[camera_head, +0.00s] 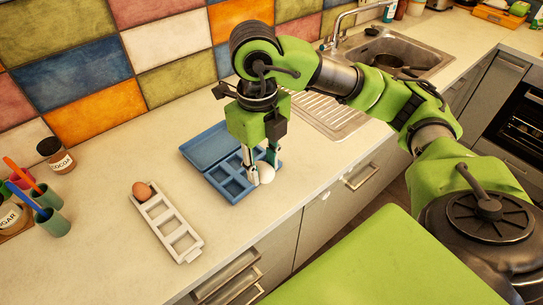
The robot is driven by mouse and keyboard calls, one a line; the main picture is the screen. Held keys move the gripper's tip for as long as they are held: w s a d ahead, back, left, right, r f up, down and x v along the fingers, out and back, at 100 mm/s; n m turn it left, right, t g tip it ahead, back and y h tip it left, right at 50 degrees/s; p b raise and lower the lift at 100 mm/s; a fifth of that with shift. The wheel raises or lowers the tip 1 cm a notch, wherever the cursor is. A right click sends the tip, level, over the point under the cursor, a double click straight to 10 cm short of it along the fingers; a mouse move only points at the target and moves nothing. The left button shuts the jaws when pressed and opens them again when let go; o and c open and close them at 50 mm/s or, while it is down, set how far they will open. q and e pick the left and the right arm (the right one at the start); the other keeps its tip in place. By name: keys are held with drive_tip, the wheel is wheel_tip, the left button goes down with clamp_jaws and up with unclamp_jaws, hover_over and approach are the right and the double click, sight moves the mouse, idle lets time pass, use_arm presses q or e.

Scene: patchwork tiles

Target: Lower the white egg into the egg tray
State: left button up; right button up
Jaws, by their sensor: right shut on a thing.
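My right gripper (262,170) points down and is shut on the white egg (267,174). The egg shows low between the fingertips, partly hidden by them. It overlaps the right front edge of the blue egg tray (222,183) in the picture; I cannot tell whether it touches the tray. The blue tray lies open on the counter, with square compartments in front and a flat lid part behind. The compartments I can see look empty; some are hidden behind the gripper. My left gripper is not in view.
A white rack (163,222) with square openings holds a brown egg (142,191) at its far end. Cups with utensils (52,222) and jars stand at the far left. The sink (377,57) is behind my right arm. Bare counter lies between rack and tray.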

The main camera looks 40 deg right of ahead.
drive_tip(key=w+a+f+b, duration=0.1)
drive_tip(key=a+f+b, duration=0.2)
drive_tip(key=a, duration=0.7)
drive_tip(key=w+a+f+b, duration=0.2)
drive_tip(key=a+f+b, duration=0.2)
drive_tip(key=a, duration=0.7)
drive_tip(key=shift+b, duration=0.9)
drive_tip(key=shift+w+f, duration=0.1)
drive_tip(key=shift+f, duration=0.1)
drive_tip(key=shift+f+b, duration=0.75)
drive_tip(key=shift+b, duration=0.1)
drive_tip(key=shift+f+b, duration=1.9)
drive_tip(key=shift+f, duration=0.15)
drive_tip(key=o, duration=0.7)
drive_tip(key=shift+o, duration=0.2)
